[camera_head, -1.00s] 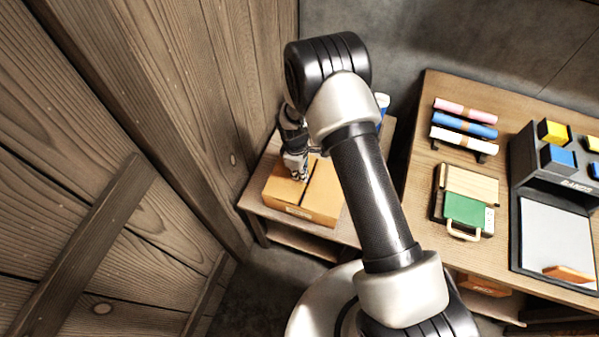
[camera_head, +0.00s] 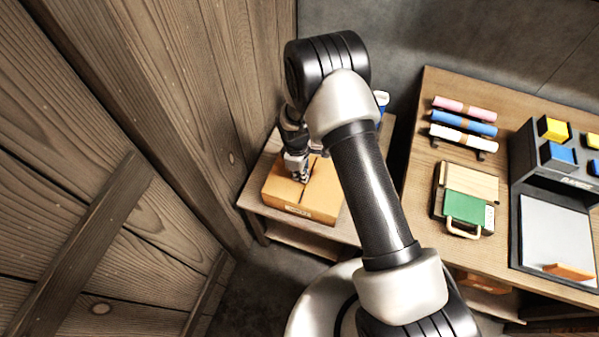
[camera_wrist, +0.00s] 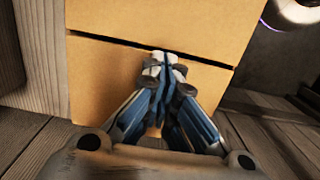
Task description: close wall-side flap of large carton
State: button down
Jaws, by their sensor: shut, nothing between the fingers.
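The large carton (camera_head: 316,199) sits on a low wooden table by the plank wall. Its top looks flat, with a dark seam between two flaps. In the wrist view the wall-side flap (camera_wrist: 95,85) lies nearly level with the other flap (camera_wrist: 190,25), with the dark gap between them. My gripper (camera_head: 302,179) is pointed down at the carton's top. In the wrist view my gripper (camera_wrist: 162,62) is shut and empty, its fingertips at the seam. Whether the tips press on the cardboard is hard to tell. My arm hides the carton's right back part.
The plank wall (camera_head: 215,110) stands close to the left of the low table (camera_head: 258,206). A blue and white item (camera_head: 381,101) is partly hidden behind my arm. A larger table (camera_head: 418,158) at right holds rolls, a green clipboard-like item (camera_head: 466,209) and a grey stand.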

notch_tip(320, 180, up, 14)
jog(key=p, duration=0.5)
jog(key=shift+r, duration=0.15)
jog(key=s+d+r+m+t, duration=0.1)
jog(key=s+d+r+m, duration=0.15)
jog(key=r, duration=0.55)
jog(key=s+d+r+m, duration=0.1)
jog(key=d+r+m, duration=0.15)
jog(key=r, duration=0.55)
jog(key=s+d+r+m+t, duration=0.1)
jog(key=d+r, duration=0.2)
jog(key=r, duration=0.5)
jog(key=s+d+r+m+t, duration=0.1)
jog(key=s+d+r+m, duration=0.1)
jog(key=s, duration=0.4)
jog(key=s+d+r+m+t, duration=0.1)
jog(key=s+d+r+m, duration=0.1)
jog(key=s+r, duration=0.3)
jog(key=s+d+r+m+t, duration=0.1)
jog(key=s+d+r+m, duration=0.1)
jog(key=s, duration=0.7)
jog(key=shift+r+m+y, duration=0.4)
jog(key=shift+r+m, duration=0.4)
jog(key=shift+m, duration=0.2)
jog(key=shift+s, duration=0.1)
